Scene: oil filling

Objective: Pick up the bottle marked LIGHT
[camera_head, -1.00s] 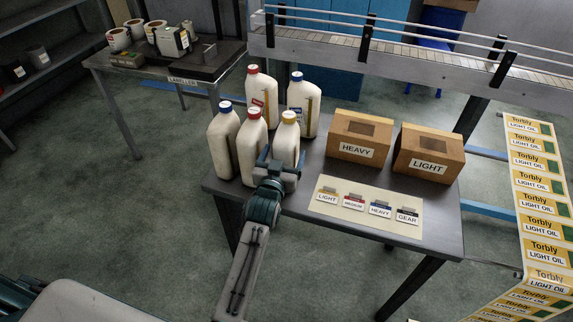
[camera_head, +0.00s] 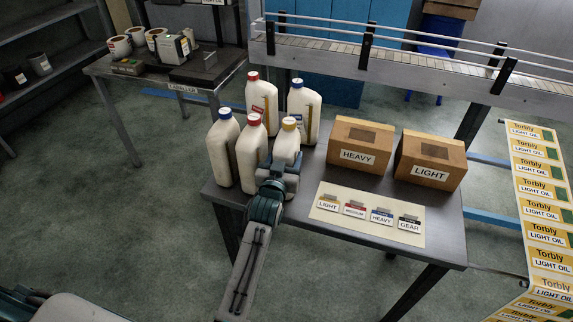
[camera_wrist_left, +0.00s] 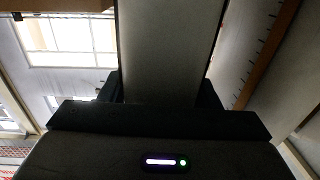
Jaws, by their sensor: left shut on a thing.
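The bottle with the yellow cap (camera_head: 287,143) stands upright at the front right of a group of white bottles on the table; no word can be read on it. A sheet pairs a yellow mark with the word LIGHT (camera_head: 328,206). My left gripper (camera_head: 283,170) is shut on this bottle from the front, around its lower body. In the left wrist view the pale bottle body (camera_wrist_left: 168,50) rises between the fingers. My right gripper is not in view.
Close by stand bottles with red (camera_head: 250,150) and blue (camera_head: 222,150) caps, and more behind. Boxes marked HEAVY (camera_head: 357,157) and LIGHT (camera_head: 430,173) are to the right. A conveyor (camera_head: 400,65) runs behind. The table's front left edge is close to the gripper.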

